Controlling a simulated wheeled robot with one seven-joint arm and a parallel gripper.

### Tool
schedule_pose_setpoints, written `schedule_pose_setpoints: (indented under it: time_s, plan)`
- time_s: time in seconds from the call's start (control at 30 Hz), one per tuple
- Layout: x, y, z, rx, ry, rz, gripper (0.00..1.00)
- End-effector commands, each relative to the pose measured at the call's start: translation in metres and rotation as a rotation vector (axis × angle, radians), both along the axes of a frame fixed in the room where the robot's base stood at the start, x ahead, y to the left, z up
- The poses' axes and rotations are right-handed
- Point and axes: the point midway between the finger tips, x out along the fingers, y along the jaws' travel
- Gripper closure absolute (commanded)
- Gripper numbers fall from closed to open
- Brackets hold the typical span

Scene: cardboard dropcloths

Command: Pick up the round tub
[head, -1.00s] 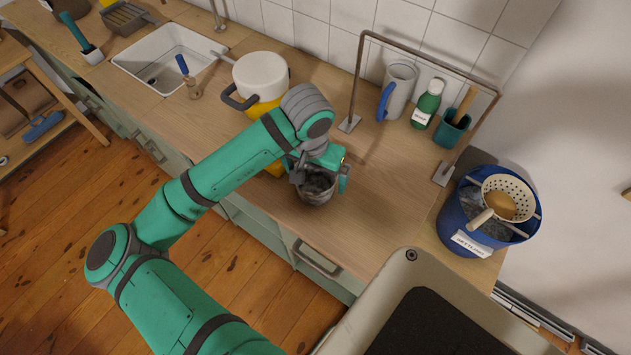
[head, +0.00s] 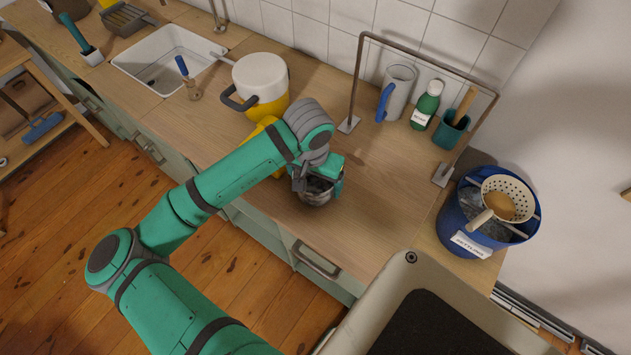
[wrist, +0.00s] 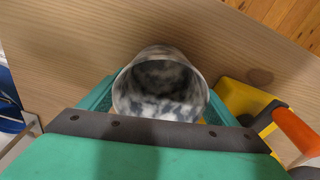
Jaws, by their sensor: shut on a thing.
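The round tub (head: 317,197) is a grey, mottled, open-topped vessel on the wooden counter near its front edge. In the wrist view the tub (wrist: 160,88) sits between the two teal fingers, its hollow inside facing the camera. My gripper (head: 320,187) is shut on the tub, with a finger on either side of it. The hand hides part of the tub's rim in the head view. I cannot tell whether the tub's base touches the counter.
A yellow and white pot (head: 260,82) stands behind and left of my gripper, with a yellow object partly hidden by my arm. A metal rail frame (head: 352,90), grey jug (head: 398,92), green bottle (head: 427,105) and blue bucket (head: 480,215) stand to the right. Counter between is clear.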

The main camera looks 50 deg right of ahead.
Motion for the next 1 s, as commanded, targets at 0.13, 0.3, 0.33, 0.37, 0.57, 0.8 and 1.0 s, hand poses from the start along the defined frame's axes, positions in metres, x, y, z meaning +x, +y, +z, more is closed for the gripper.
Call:
schedule_pose_setpoints:
  time_s: [0.13,0.3,0.33,0.37,0.57,0.8,1.0]
  plan:
    - [0.0,0.0,0.005,-0.001,0.0,-0.001,0.43]
    - [0.0,-0.001,0.022,-0.002,-0.002,-0.001,0.43]
    - [0.0,-0.001,0.027,-0.004,-0.001,-0.001,0.43]
    - [0.0,-0.001,0.032,-0.003,-0.001,-0.002,0.43]
    - [-0.025,0.001,0.061,-0.002,-0.002,-0.005,0.43]
    - [-0.057,0.005,0.094,-0.003,-0.001,-0.004,0.43]
    - [-0.091,0.009,0.109,-0.002,-0.002,-0.004,0.43]
